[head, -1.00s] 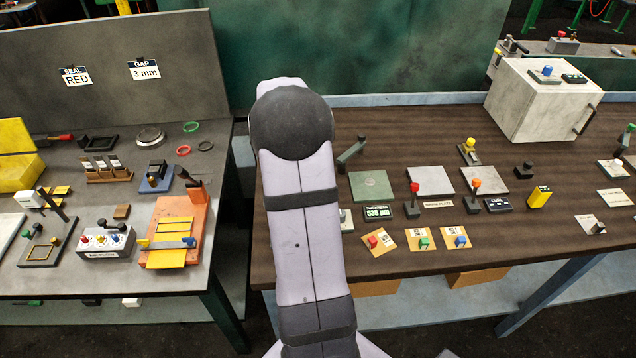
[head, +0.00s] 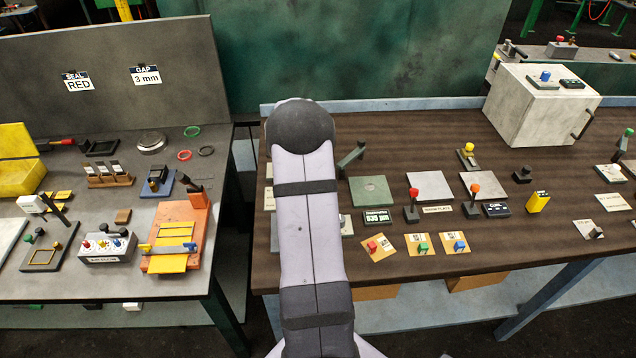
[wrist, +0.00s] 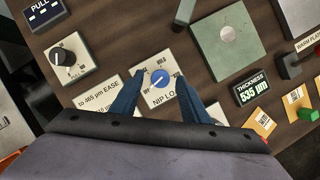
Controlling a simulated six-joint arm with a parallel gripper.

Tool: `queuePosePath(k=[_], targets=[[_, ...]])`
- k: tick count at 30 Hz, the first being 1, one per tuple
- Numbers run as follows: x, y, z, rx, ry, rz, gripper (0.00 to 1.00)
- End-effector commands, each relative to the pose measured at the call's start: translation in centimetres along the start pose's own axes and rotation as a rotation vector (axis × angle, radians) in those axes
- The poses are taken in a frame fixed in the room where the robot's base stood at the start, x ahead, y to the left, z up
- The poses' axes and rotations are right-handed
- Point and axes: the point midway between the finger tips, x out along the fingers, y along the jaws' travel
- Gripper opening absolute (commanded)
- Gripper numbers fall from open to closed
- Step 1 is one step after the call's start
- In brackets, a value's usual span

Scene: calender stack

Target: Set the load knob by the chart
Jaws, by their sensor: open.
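In the wrist view, the load knob (wrist: 160,79) is a round blue knob on a pale plate lettered NIP LO, the rest covered. Small position words ring the knob; most are too small to read. My gripper (wrist: 161,76) is open, with one dark blue finger on each side of the knob. I cannot tell whether the fingers touch it. The thickness display (wrist: 252,88) reads 535 µm. In the head view my arm hides the gripper and knob.
A second plate with a black knob (wrist: 64,57) lies up-left in the wrist view. A green plate (wrist: 228,38) lies up-right.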

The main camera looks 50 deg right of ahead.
Motion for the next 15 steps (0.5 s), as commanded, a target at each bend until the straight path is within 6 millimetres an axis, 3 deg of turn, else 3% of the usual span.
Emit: queuePosePath(k=[12,15], targets=[[0.77,-0.03,-0.04,0.0,0.0,0.0,0.42],[0.75,-0.03,-0.04,0.0,0.0,0.0,0.2]])
